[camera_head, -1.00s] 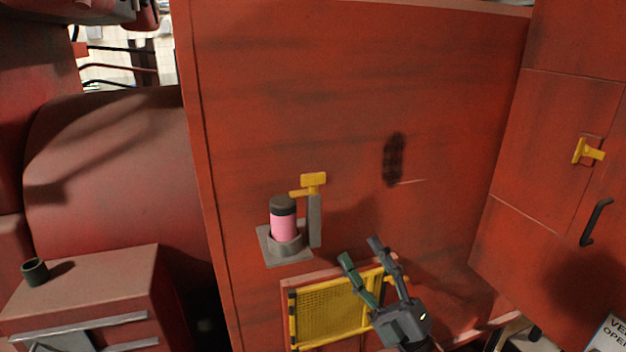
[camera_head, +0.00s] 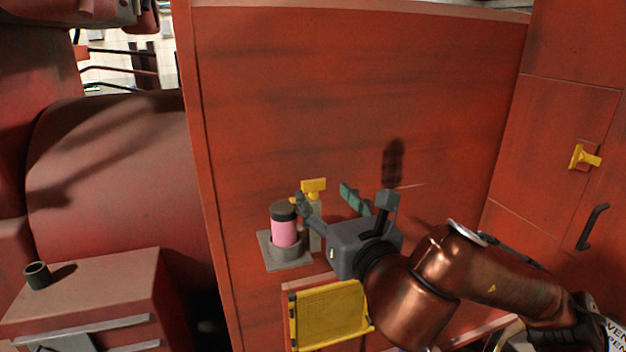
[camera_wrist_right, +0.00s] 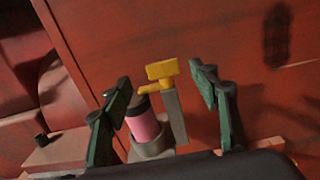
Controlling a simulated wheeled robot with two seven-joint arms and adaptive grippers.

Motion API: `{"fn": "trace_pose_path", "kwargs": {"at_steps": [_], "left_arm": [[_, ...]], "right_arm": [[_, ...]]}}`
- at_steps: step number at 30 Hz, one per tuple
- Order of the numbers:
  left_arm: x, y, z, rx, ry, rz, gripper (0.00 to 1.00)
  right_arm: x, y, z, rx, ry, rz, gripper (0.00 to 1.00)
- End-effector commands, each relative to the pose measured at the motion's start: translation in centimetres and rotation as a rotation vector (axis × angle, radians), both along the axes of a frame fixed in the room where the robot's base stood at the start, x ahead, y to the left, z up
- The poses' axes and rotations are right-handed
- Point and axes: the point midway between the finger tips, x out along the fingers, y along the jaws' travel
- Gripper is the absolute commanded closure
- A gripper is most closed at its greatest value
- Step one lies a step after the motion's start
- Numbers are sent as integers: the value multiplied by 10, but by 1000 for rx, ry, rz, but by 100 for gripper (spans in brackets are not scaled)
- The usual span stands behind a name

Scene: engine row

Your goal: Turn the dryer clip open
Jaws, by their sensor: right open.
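The dryer clip (camera_head: 314,186) is a yellow T-shaped piece on top of a grey post, beside a pink canister (camera_head: 284,229) with a dark cap. Its yellow arm points left toward the canister's cap. The right wrist view shows the clip (camera_wrist_right: 162,69) and the pink canister (camera_wrist_right: 144,125) between the fingers. My right gripper (camera_head: 325,196) is open and empty, close in front of the clip. My left gripper is out of view.
The canister stands on a grey bracket (camera_head: 289,264) on the red wall (camera_head: 320,90). Below it is a yellow-framed mesh panel (camera_head: 332,317). A red cabinet with a small dark cup (camera_head: 37,275) is at lower left. A yellow latch (camera_head: 584,157) and black handle (camera_head: 593,227) are at right.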

Motion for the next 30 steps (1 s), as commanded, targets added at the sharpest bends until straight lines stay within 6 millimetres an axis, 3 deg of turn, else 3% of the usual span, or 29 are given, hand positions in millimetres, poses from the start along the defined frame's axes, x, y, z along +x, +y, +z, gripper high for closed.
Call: {"fn": "trace_pose_path", "kwargs": {"at_steps": [15,26,30], "left_arm": [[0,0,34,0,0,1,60],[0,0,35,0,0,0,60],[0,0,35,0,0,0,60]], "right_arm": [[65,19,3,0,0,-7,45],[72,22,0,0,0,-6,45],[72,22,0,0,0,-5,52]]}}
